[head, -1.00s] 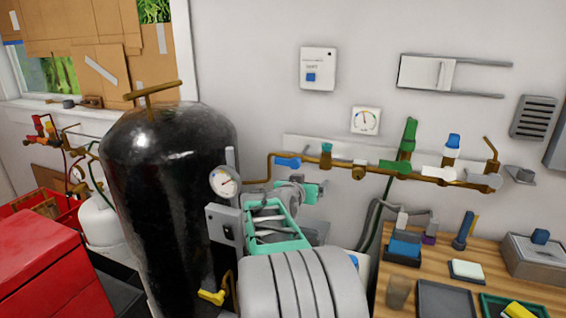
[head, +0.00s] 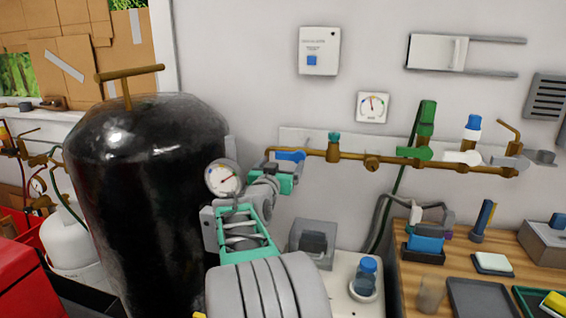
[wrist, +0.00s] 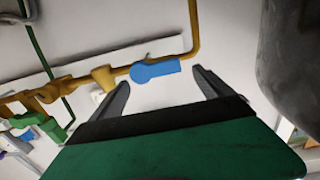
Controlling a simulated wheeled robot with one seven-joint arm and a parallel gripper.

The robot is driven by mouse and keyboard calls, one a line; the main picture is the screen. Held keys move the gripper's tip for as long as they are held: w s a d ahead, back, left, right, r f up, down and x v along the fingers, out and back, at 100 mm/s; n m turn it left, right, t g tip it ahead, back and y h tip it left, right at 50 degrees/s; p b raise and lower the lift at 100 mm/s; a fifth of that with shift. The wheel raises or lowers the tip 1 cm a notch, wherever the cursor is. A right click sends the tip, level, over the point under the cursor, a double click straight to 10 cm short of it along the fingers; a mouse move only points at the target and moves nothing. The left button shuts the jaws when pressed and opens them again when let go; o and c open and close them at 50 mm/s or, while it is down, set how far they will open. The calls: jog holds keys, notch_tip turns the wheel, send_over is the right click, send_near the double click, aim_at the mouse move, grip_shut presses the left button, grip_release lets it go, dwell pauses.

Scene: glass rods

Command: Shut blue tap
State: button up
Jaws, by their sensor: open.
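The blue tap (head: 291,155) is a short lever on the brass wall pipe, near its left end. Its handle lies roughly along the pipe. In the wrist view the blue tap (wrist: 155,70) shows just beyond and between the fingertips. My gripper (wrist: 161,84) is open and empty, its dark fingers spread either side of the tap. In the head view the gripper's green body is just below the tap, and its fingers are mostly hidden. Whether a finger touches the tap cannot be told.
The brass pipe (head: 340,157) continues right with a green tap (head: 413,153) and a white tap (head: 462,157). A black tank (head: 145,190) stands close left of my arm, with a round gauge (head: 223,179) nearby. A wooden bench (head: 415,275) with small items lies right.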

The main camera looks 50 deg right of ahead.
aim_at(286, 157)
jog(key=p+x, duration=0.1)
jog(key=x, duration=0.6)
jog(key=shift+w+r, duration=0.1)
grip_shut()
dwell(0.7)
